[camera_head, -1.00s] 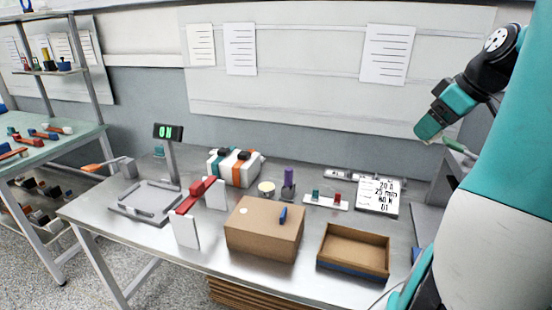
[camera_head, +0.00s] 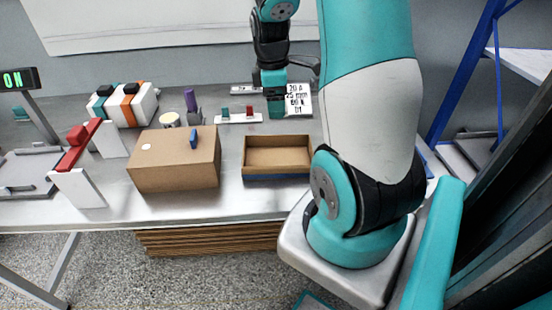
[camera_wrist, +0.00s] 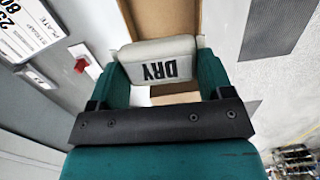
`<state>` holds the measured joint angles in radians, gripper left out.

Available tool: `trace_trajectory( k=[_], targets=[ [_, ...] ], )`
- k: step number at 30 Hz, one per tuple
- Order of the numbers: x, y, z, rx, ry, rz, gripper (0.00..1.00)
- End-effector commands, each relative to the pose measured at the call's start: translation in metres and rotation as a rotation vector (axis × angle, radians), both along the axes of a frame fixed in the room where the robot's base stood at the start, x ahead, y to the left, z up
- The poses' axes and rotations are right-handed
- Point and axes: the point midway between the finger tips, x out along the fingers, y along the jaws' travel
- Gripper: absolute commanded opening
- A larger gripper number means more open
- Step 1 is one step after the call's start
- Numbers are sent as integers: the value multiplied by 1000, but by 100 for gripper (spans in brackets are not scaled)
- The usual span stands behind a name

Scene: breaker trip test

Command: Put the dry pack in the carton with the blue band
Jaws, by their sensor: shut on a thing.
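The dry pack (camera_wrist: 155,62) is a pale grey pack marked DRY. My gripper (camera_wrist: 160,72) is shut on it, one teal finger at each side; I cannot tell the pack apart in the head view. There my gripper (camera_head: 275,104) points down behind the open carton (camera_head: 276,142). This carton is a low brown box with a blue band along its lower front, and its visible inside is empty. Brown card shows beyond and below the pack in the wrist view.
A taller closed brown box (camera_head: 174,162) with a small blue piece (camera_head: 194,138) on top stands left of the open carton. A red-topped stand (camera_head: 80,145) is further left.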

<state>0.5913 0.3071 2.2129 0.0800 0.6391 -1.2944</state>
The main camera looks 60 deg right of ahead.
Motion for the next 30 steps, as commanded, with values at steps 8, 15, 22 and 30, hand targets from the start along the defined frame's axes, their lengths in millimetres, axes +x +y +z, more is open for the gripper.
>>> trace_trajectory(
  k=[8,15,22,30],
  targets=[
    [-1,2,-82,7,7,-1,50],
    [0,1,-125,4,1,-2,50],
    [0,1,-151,5,1,-2,50],
    [1,1,-168,2,-2,-2,50]
  ],
)
